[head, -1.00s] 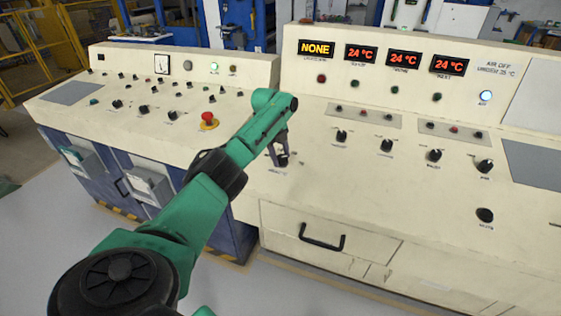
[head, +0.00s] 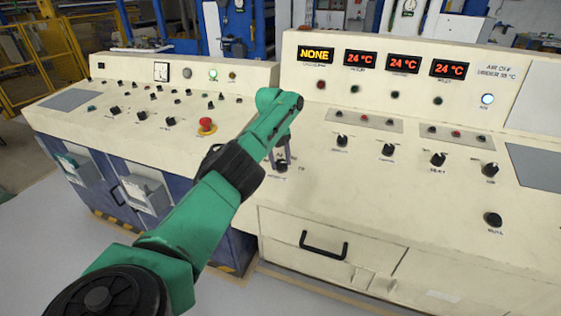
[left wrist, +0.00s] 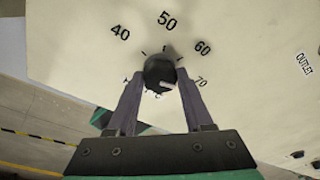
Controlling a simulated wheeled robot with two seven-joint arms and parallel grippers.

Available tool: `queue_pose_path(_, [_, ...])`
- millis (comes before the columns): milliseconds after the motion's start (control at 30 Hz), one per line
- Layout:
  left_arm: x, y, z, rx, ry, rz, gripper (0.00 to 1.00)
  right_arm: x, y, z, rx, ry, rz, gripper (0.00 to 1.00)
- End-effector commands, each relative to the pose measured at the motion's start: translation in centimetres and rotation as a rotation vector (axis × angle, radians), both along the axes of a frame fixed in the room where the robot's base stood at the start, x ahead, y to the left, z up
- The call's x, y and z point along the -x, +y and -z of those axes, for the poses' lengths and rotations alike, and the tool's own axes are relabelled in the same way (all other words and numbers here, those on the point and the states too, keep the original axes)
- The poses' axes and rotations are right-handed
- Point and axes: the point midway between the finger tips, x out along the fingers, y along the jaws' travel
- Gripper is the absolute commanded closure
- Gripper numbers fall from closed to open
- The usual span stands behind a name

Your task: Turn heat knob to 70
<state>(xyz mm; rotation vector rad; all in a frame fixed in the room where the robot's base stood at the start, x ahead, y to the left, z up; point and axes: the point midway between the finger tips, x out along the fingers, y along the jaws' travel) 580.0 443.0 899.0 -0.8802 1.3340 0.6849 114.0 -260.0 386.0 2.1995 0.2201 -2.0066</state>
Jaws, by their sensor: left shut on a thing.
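The heat knob (left wrist: 160,73) is a black round knob on the cream panel. In the left wrist view, the numbers 40, 50, 60 and 70 curve around it, with 70 at the right. A pale patch shows on its lower right part; I cannot tell which number the knob points to. My left gripper (left wrist: 158,80) is shut on the knob, one finger on each side. In the head view the gripper (head: 282,158) reaches down onto the knob (head: 281,167), partly hiding it. My right gripper is not in view.
The cream console (head: 400,215) carries several other black knobs to the right. Displays above read NONE (head: 316,54) and 24 °C. A drawer with a black handle (head: 324,245) lies below.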

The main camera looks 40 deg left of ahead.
Motion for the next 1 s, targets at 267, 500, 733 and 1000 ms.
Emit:
queue_pose_path(267, [0.0,0.0,0.0,-0.001,0.001,0.002,0.19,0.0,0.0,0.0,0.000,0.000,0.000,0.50])
queue_pose_path(500, [0.0,0.0,0.0,0.000,0.000,0.000,0.19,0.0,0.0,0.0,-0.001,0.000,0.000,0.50])
queue_pose_path(733, [0.1,0.0,-1.6,0.002,-0.001,0.002,0.19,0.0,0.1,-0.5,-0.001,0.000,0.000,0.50])
queue_pose_path(1000, [1.0,0.6,-8.7,0.000,-0.005,0.000,0.19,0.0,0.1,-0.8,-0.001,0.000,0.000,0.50])
